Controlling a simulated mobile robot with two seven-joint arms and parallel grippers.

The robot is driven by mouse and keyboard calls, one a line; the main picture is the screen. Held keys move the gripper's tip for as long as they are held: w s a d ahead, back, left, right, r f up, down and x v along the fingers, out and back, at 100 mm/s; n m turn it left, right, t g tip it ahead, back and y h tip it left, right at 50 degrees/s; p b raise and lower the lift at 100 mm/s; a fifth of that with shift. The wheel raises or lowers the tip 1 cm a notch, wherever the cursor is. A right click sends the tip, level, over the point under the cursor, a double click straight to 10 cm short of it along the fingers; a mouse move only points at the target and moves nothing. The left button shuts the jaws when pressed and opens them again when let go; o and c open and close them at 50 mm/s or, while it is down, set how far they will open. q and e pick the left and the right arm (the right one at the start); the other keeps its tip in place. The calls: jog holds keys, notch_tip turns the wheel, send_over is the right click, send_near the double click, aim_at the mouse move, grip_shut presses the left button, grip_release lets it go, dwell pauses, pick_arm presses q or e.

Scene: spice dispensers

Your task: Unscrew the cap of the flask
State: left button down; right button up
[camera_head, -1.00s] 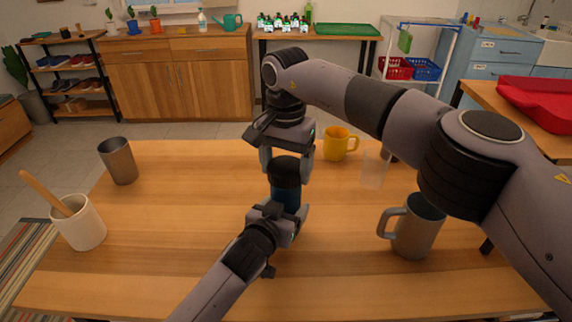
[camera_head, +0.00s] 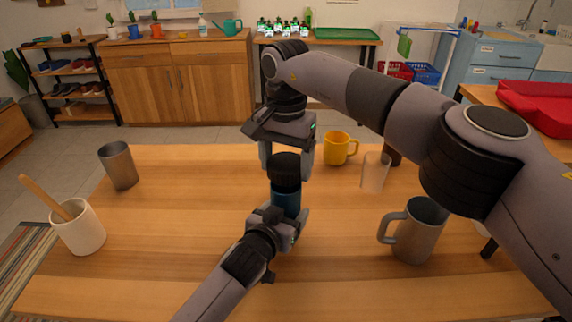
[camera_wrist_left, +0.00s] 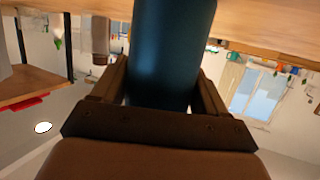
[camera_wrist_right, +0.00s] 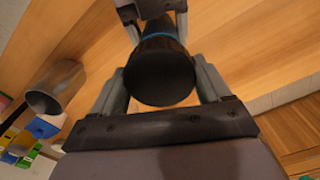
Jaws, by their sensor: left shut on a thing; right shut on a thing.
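The flask (camera_head: 286,201) has a dark blue body and a black cap (camera_head: 285,168), and stands about upright over the table's middle. My left gripper (camera_head: 287,218) is shut on the blue body from the near side. The body also fills the middle of the left wrist view (camera_wrist_left: 172,50). My right gripper (camera_head: 287,160) comes from above and is shut on the cap, with a finger on each side. In the right wrist view the cap's round top (camera_wrist_right: 160,80) lies between the fingers. Whether the cap has turned cannot be told.
On the table (camera_head: 180,265) stand a grey mug (camera_head: 418,235) at right, a yellow mug (camera_head: 337,150) and a clear glass (camera_head: 375,172) behind, and a metal cup (camera_head: 119,166) and a white utensil pot (camera_head: 80,230) at left. The table's left middle is clear.

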aim_at(286, 161)
jog(key=shift+r, duration=0.1)
jog(key=shift+r, duration=2)
pick_arm(q)
grip_release()
